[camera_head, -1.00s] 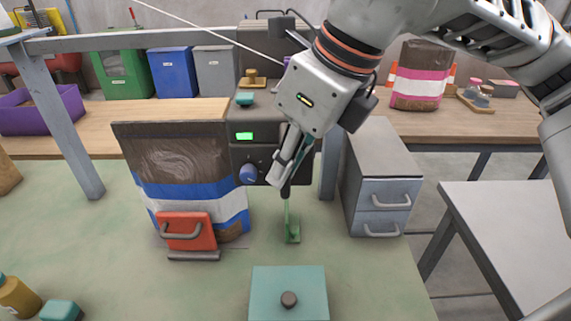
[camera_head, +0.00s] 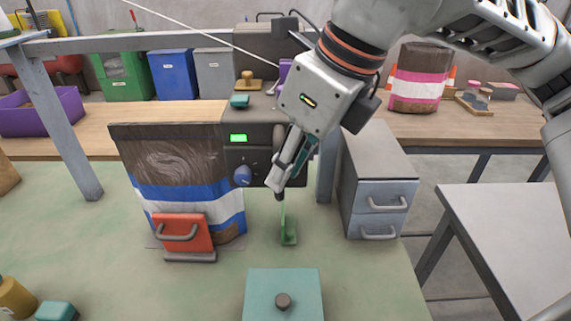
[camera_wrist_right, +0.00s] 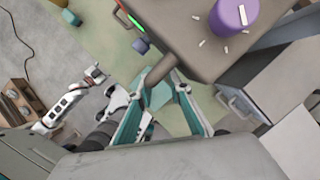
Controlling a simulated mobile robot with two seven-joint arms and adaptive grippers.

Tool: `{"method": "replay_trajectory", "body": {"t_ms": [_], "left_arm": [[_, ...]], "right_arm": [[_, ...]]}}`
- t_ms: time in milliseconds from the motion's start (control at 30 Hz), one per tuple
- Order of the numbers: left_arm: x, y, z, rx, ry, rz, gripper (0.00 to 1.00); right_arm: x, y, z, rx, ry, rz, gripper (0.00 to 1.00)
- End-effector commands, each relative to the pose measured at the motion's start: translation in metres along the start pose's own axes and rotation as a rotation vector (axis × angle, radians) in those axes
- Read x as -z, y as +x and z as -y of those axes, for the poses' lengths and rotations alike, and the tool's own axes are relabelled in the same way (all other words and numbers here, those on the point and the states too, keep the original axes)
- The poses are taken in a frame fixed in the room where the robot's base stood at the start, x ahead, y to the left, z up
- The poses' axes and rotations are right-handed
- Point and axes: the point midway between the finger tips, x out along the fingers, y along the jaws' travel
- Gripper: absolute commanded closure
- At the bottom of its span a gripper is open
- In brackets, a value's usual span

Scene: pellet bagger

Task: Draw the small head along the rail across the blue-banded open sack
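The open sack (camera_head: 160,163), brown with blue and white bands, stands upright on the green bench. A red block with a grey handle (camera_head: 183,232) is at its front. A dark machine box (camera_head: 245,158) with a green display and blue knob is directly right of the sack. I cannot tell which part is the small head. My right gripper (camera_head: 282,182) points down in front of this box's right side. In the right wrist view its teal fingers (camera_wrist_right: 160,88) are apart, with a brown-grey cylinder (camera_wrist_right: 160,70) at their tips; contact is unclear. My left gripper (camera_wrist_right: 96,73) shows small, its fingers unclear.
A teal block with a knob (camera_head: 283,285) is at the bench's front. Grey drawers (camera_head: 378,195) stand to the right. A grey beam (camera_head: 120,41) crosses behind the sack.

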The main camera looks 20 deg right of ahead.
Motion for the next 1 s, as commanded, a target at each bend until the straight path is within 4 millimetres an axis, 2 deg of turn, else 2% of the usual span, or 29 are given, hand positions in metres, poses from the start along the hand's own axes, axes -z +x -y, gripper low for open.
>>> {"method": "replay_trajectory", "body": {"t_ms": [500,633,767,1000], "left_arm": [[-0.003,0.0,-0.001,-0.001,0.0,0.005,0.18],[-0.004,0.0,0.0,-0.001,0.001,0.006,0.18],[-0.003,0.0,-0.001,-0.001,0.0,0.005,0.18],[-0.002,0.0,-0.001,-0.001,0.0,0.003,0.18]], "right_arm": [[0.0,0.002,0.0,-0.001,-0.001,0.0,0.82],[-0.001,-0.004,0.0,-0.001,-0.001,0.002,0.82],[-0.001,-0.023,0.0,0.001,-0.001,0.005,0.82],[-0.001,-0.073,0.0,0.0,-0.001,0.006,0.82]]}}
